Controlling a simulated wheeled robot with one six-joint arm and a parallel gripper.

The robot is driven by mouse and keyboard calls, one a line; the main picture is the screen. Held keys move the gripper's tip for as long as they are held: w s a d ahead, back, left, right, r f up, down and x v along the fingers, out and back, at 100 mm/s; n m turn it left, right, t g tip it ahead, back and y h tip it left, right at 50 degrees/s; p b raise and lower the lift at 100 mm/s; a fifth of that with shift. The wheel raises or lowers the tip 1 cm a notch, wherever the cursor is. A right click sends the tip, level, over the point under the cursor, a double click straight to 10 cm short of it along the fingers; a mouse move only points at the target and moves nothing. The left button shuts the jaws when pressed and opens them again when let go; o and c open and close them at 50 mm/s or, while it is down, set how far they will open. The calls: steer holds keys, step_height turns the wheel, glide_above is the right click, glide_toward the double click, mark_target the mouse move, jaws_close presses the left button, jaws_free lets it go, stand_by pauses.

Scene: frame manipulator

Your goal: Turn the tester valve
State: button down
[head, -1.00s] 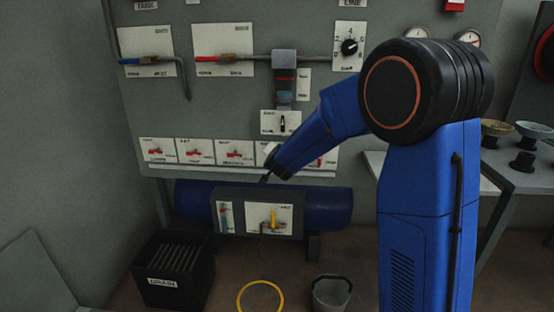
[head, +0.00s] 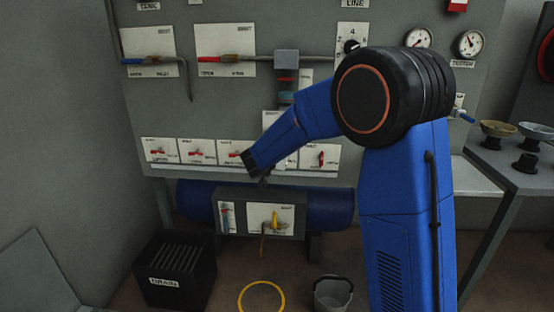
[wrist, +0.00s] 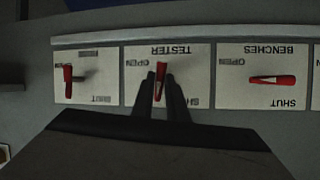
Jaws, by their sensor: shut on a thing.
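The tester plate (wrist: 135,70) is in the wrist view, its lettering upside down, with OPEN at upper left and SHUT partly hidden at lower right. Its red tester valve handle (wrist: 160,84) stands nearly upright in the picture. My gripper (wrist: 162,78) is shut on this handle, one dark finger on each side. In the head view my blue arm ends at the row of small valve plates. My wrist covers part of that row there, and my fingers and the tester handle cannot be made out.
In the wrist view, the benches handle (wrist: 272,80) lies sideways to the right, and another red handle (wrist: 68,80) stands upright to the left. Below the row, the head view shows a blue tank (head: 335,207), a drain box (head: 175,275), a bucket (head: 332,294) and a yellow ring (head: 241,300).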

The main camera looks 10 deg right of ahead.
steer(key=shift+a+n+h, duration=0.1)
steer(key=shift+n+h, duration=0.2)
steer(key=shift+n, duration=0.1)
stand_by(0.4)
steer(key=c, duration=1.7)
jaws_free()
steer(key=shift+c, duration=0.2)
steer(key=v, duration=1.7)
steer(key=shift+a, duration=0.2)
